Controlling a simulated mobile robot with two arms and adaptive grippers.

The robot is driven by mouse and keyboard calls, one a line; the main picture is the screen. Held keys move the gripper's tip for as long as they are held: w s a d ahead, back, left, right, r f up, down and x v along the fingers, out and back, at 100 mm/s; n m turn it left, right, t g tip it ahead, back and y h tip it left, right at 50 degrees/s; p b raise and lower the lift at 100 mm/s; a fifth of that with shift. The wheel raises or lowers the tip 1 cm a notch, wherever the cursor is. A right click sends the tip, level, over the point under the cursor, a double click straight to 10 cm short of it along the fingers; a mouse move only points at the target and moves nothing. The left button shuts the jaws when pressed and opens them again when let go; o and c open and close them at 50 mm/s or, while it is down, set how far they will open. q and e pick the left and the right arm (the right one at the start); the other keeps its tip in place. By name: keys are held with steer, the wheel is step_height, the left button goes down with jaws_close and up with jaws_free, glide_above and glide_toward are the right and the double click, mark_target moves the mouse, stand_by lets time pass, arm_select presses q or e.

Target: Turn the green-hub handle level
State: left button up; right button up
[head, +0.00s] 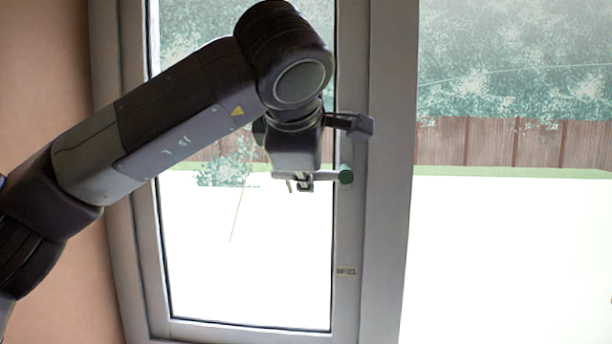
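The handle (327,176) is a grey bar on the window frame's right upright, with a green hub (346,175) at its right end. The bar runs left from the hub and looks about level. My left gripper (300,184) hangs down at the bar's left part, its fingertips overlapping the bar in the head view. The fingers are small and partly hidden by the gripper body, so I cannot tell whether they are closed on the bar or only beside it. My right gripper is not in view.
The window sash (345,240) looks shut in its frame (386,240). A small label (346,271) sits on the sash below the handle. A bare pinkish wall (45,80) is at the left. Outside are a wooden fence (490,140) and foliage.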

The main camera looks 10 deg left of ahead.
arm_select(q)
steer(key=o, duration=0.4)
steer(key=shift+s+d+r, duration=0.1)
steer(key=shift+s, duration=0.05)
steer(key=v, duration=1.2)
